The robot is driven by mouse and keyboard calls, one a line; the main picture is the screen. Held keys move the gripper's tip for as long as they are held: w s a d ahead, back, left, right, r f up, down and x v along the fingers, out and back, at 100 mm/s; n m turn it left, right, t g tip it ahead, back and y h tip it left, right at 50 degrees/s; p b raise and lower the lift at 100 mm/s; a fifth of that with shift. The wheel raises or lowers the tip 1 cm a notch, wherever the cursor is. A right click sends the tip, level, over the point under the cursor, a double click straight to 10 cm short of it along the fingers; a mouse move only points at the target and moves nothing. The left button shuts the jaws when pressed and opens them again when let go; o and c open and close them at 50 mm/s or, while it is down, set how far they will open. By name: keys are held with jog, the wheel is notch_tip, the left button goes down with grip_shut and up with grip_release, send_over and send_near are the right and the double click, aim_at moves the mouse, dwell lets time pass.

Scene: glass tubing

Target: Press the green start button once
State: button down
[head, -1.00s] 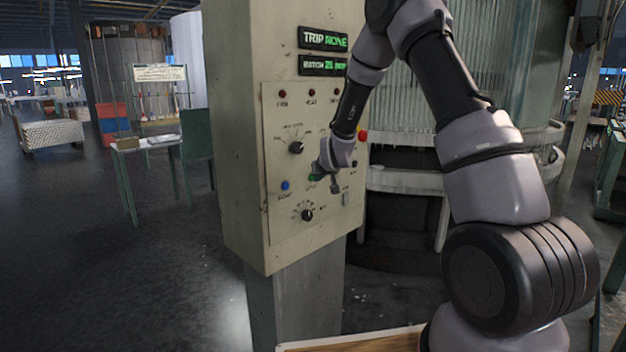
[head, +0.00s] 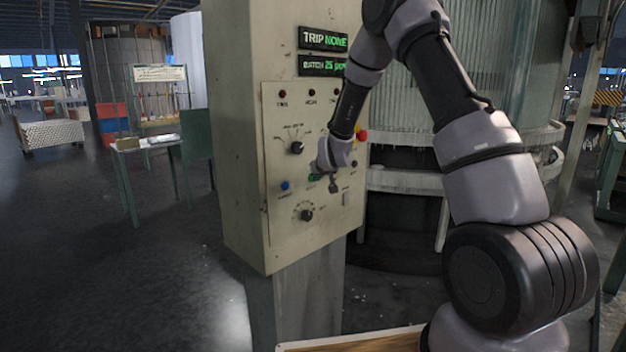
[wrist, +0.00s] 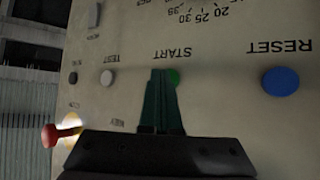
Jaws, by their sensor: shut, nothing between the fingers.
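The green start button (wrist: 174,76) shows in the wrist view on the panel, beside the START label and partly hidden behind my fingertips. My gripper (wrist: 162,74) is shut and empty, its fingertips over the left part of the button in that view. I cannot tell whether they touch it. In the head view my gripper (head: 316,176) is at the middle of the beige control panel (head: 275,235), and a bit of green shows at its tip. I cannot tell there whether that green is button or finger.
A blue RESET button (wrist: 281,81) is right of START in the wrist view, and a grey TEST button (wrist: 106,78) is to the left. A red knob (wrist: 50,136) sticks out at lower left. Black dials (head: 297,148) sit above and below in the head view.

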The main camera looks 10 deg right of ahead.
jog(key=shift+s, duration=0.1)
jog(key=shift+s+d, duration=0.4)
jog(key=shift+s, duration=0.15)
jog(key=shift+s+d, duration=0.75)
jog(key=shift+s, duration=0.3)
jog(key=shift+s+d, duration=0.75)
jog(key=shift+s, duration=0.25)
